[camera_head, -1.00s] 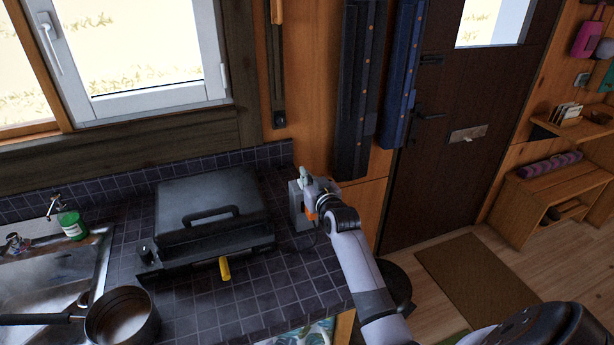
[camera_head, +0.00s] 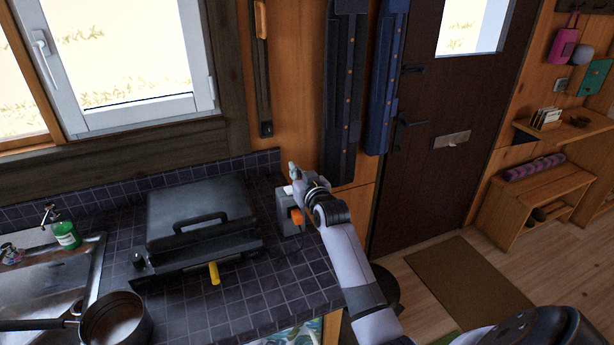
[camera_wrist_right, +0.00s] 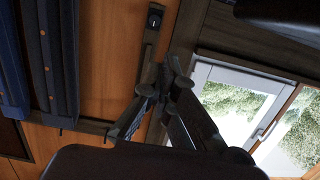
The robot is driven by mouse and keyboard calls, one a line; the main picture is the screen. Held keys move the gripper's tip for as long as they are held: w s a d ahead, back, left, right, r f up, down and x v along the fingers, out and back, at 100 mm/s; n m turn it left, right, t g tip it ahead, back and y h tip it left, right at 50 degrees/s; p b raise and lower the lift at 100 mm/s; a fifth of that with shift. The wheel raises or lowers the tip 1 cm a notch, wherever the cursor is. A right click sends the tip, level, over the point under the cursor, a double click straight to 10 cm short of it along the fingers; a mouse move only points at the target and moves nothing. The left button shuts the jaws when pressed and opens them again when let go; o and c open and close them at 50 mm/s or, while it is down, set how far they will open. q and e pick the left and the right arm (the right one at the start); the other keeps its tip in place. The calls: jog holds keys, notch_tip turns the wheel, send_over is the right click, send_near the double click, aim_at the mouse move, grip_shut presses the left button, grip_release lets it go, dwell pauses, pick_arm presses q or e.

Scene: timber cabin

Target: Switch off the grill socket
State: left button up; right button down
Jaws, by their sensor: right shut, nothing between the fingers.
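The grill (camera_head: 202,215) is a dark, closed contact grill with a handle, on the tiled counter. A small grey box (camera_head: 285,219) with an orange part (camera_head: 296,216) stands at the counter's right end, beside the grill; it appears to be the socket. Whether it is on or off cannot be told. My right gripper (camera_head: 293,170) is shut and empty, at the upper edge of the box in the picture; touching or apart cannot be told. Its fingers also show in the wrist view (camera_wrist_right: 165,85), against the wooden wall. The box does not show there. My left gripper is not in view.
A saucepan (camera_head: 114,320) and green bottle (camera_head: 66,235) are by the sink at left. A yellow item (camera_head: 214,272) lies before the grill. A dark strip (camera_head: 261,75) hangs on the wall above the box. The tiles (camera_head: 270,300) in front are clear.

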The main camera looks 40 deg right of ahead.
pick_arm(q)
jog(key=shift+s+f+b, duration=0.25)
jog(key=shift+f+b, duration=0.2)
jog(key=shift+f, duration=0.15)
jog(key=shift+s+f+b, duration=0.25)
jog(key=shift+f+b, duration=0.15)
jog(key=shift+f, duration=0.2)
pick_arm(e)
jog(key=r+v, duration=0.1)
jog(key=v, duration=0.6)
jog(key=shift+r, duration=0.35)
jog(key=shift+a, duration=0.1)
jog(key=shift+s, duration=0.1)
